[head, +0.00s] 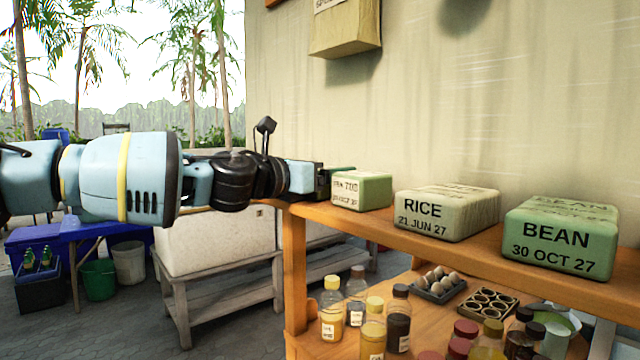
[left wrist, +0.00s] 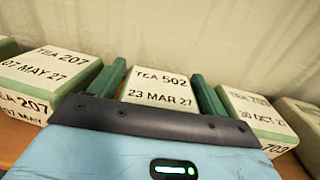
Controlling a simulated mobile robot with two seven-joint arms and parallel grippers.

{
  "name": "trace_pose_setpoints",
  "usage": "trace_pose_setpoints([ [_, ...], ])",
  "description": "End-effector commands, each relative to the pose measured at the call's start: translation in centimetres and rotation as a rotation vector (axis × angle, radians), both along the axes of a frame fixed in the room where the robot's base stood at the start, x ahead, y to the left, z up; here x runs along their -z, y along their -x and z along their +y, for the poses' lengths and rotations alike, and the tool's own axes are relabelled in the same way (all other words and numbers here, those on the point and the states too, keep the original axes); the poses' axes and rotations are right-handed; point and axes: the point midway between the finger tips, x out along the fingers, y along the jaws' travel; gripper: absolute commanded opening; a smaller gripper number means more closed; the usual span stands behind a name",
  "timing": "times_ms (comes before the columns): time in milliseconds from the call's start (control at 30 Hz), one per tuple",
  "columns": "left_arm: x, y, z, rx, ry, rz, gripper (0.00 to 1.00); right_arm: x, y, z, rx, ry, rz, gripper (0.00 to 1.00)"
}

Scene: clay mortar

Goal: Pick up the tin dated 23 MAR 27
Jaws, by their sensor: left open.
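The tin dated 23 MAR 27 (left wrist: 160,90) is a pale-topped green block marked TEA 502, in the middle of the left wrist view. My left gripper (left wrist: 157,72) is open, with one green finger on each side of this tin. Whether the fingers touch it I cannot tell. In the head view my left gripper (head: 338,174) reaches in from the left at the shelf's left end, and I cannot make out the 23 MAR 27 tin there. My right gripper is not in view.
A tin dated 07 MAY 27 (left wrist: 50,75) stands left of the gripper, and a TEA tin (left wrist: 258,118) marked 30 OCT stands close on the right. On the wooden shelf (head: 375,222) stand RICE (head: 440,215) and BEAN (head: 565,240) tins. The wall (head: 440,90) rises behind.

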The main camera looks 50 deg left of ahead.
Motion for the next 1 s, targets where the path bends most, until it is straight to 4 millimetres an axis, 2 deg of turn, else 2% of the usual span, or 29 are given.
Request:
trace_pose_setpoints([
  [300, -0.06, -0.25, -0.01, 0.000, 0.000, -0.001, 0.76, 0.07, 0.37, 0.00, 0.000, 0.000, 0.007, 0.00],
  [600, -0.12, -0.23, -0.02, 0.000, -0.001, -0.002, 0.39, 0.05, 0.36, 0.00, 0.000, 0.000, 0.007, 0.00],
  [1000, -0.80, -0.23, 0.02, -0.002, -0.004, -0.003, 0.38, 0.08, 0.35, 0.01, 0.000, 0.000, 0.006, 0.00],
])
